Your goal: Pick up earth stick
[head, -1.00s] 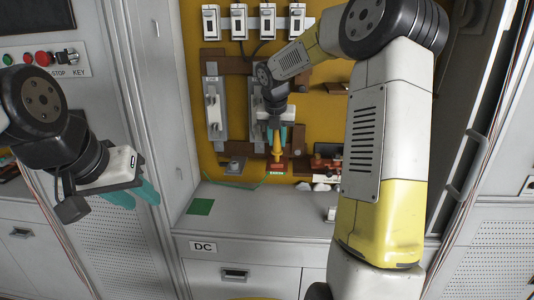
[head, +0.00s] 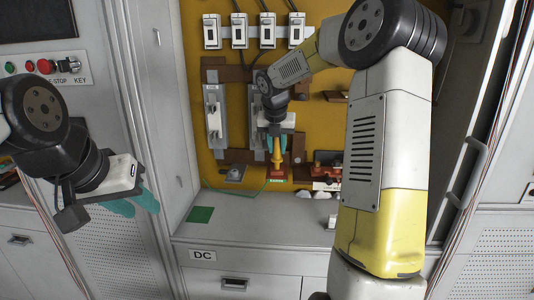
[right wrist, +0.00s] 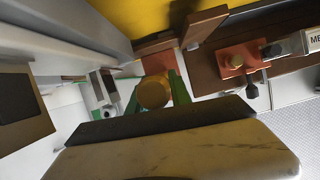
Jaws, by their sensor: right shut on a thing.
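The earth stick (head: 277,153) is a yellow-orange rod standing roughly upright in front of the yellow panel. Its lower end is at a small red block (head: 276,171); I cannot tell if they touch. My right gripper (head: 278,143) points down with teal fingers and is shut on the stick's upper part. In the right wrist view the stick's round yellow end (right wrist: 153,93) sits between the two green fingers. A thin green wire (head: 240,193) runs low along the panel's foot. My left gripper (head: 132,204) hangs at the left, its fingers apart and empty.
Several white switches (head: 239,31) line the panel's top. Grey fixtures (head: 214,112) stand beside the right gripper. A red-and-brown device (head: 327,168) is close on its right. The grey counter (head: 265,228) with a green patch (head: 200,214) has free room.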

